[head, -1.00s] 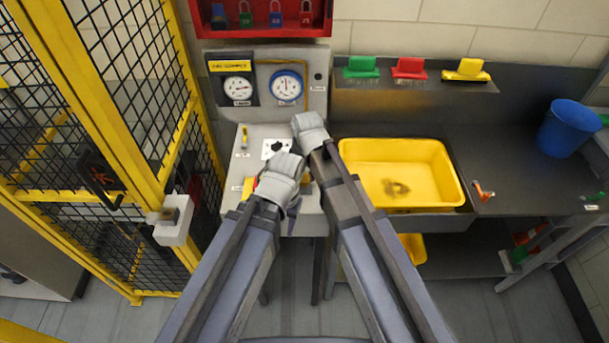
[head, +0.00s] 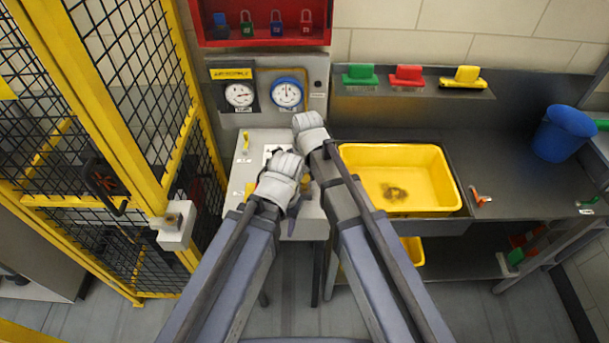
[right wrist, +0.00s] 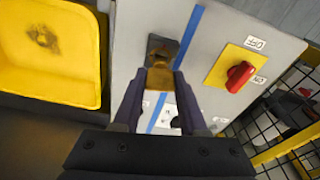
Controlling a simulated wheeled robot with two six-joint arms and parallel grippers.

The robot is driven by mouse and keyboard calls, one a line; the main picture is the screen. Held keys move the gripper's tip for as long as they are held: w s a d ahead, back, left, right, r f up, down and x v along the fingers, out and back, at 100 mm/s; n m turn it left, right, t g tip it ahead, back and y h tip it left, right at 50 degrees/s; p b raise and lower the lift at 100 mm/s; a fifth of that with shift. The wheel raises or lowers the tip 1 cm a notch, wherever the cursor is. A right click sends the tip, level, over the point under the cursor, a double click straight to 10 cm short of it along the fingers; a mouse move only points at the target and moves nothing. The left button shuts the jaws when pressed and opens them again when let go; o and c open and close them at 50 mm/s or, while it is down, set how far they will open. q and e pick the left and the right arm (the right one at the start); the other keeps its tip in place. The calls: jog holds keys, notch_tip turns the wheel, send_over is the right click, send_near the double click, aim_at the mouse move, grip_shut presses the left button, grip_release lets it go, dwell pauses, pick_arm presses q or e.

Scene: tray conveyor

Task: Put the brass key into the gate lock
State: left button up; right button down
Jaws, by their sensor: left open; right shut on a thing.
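My right gripper (right wrist: 158,88) is shut on a small brass-coloured piece, taken as the brass key (right wrist: 159,77). Its far end meets or overlaps a dark square plate (right wrist: 163,46) on the pale panel; I cannot tell whether it is inserted there. In the head view my right gripper (head: 309,130) is over the panel, its fingertips and the key hidden. My left gripper (head: 281,180) is lower, over the same panel, and open; its fingers are mostly hidden. A pale box (head: 174,226) on the yellow gate's post looks like the gate lock.
A red rotary switch (right wrist: 240,76) on a yellow plate, marked OFF and ON, sits beside the right gripper. A yellow basin (head: 450,180) lies right of the panel. Gauges (head: 287,95) stand behind. The yellow mesh gate (head: 148,190) is at left. My two forearms are close together.

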pick_arm(q)
jog(key=shift+r, duration=0.35)
pick_arm(e)
jog(key=shift+r, duration=0.4)
notch_tip(320, 180, up, 4)
jog(key=p, duration=0.4)
jog(key=shift+p, duration=0.3)
pick_arm(q)
notch_tip(320, 180, up, 4)
jog(key=shift+f, duration=0.1)
pick_arm(e)
jog(key=shift+f, duration=0.15)
